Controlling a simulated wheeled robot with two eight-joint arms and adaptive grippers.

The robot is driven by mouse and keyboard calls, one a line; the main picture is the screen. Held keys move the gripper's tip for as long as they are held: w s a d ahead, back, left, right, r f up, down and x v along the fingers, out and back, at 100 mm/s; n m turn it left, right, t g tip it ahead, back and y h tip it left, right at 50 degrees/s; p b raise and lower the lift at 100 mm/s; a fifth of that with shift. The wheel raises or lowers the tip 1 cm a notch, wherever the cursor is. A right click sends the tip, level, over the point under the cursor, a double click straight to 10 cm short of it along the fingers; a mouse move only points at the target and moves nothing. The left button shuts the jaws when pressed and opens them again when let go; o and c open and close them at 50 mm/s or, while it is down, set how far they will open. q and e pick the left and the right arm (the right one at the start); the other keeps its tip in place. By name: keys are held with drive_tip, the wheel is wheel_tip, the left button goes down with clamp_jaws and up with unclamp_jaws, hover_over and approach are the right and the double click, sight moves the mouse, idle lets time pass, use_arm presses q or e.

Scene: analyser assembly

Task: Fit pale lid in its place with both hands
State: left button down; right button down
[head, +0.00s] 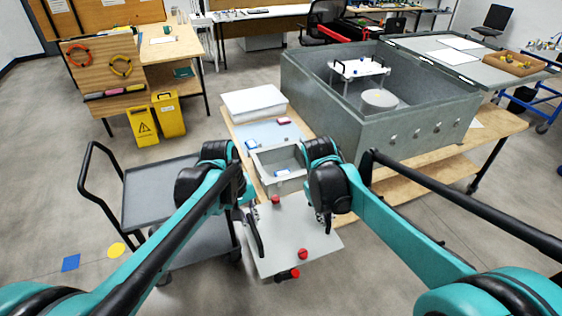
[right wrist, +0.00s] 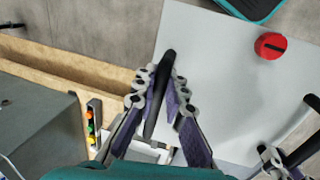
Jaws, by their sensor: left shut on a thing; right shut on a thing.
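The pale lid (head: 285,240) is a flat light grey plate with red knobs and two black handles. It is held out at the near end of the low bench, and its near part reaches past the bench end. My left gripper (head: 254,222) is shut on its left handle (head: 258,243). My right gripper (head: 325,212) is shut on the right handle, mostly hidden in the head view. In the right wrist view the fingers (right wrist: 160,92) close around this black handle (right wrist: 156,110), with the lid (right wrist: 225,80) and a red knob (right wrist: 270,45) beside it.
An open grey box (head: 262,177) with blue and white items inside stands on the bench just beyond the lid. A white tray (head: 253,100) lies farther back. A large open grey housing (head: 350,117) stands at right. A grey cart (head: 150,195) is close on the left.

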use_arm(q)
drive_tip(key=shift+w, duration=0.1)
use_arm(e)
drive_tip(key=shift+d, duration=0.2)
drive_tip(key=shift+w+f, duration=0.1)
